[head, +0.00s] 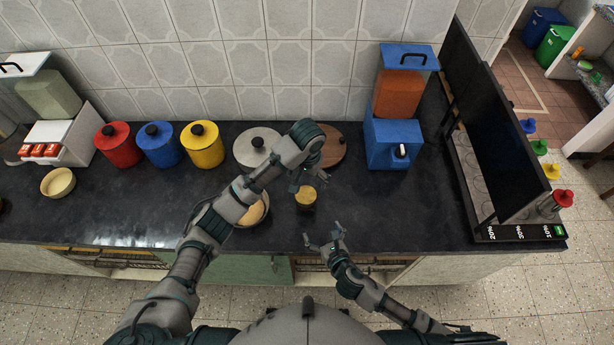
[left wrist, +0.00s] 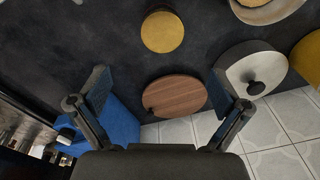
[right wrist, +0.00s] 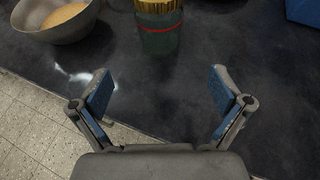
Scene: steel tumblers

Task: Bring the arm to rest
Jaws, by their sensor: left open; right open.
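My left gripper (head: 309,181) is open and empty above the counter, just behind a jar with a yellow top (head: 306,196). In the left wrist view, the open left fingers (left wrist: 162,88) point down, with a round wooden board (left wrist: 174,96) below between them and the yellow top (left wrist: 162,31) beyond. My right gripper (head: 324,238) is open and empty near the counter's front edge. In the right wrist view, the open right fingers (right wrist: 160,88) have bare dark counter between them. The jar's greenish body with a red band (right wrist: 160,28) stands upright beyond them, apart from both fingers.
A bowl with yellowish contents (right wrist: 62,20) stands left of the jar. A blue dispenser (head: 391,145) and a dark screen (head: 497,110) stand right. Counter (head: 400,215) right of the jar is clear.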

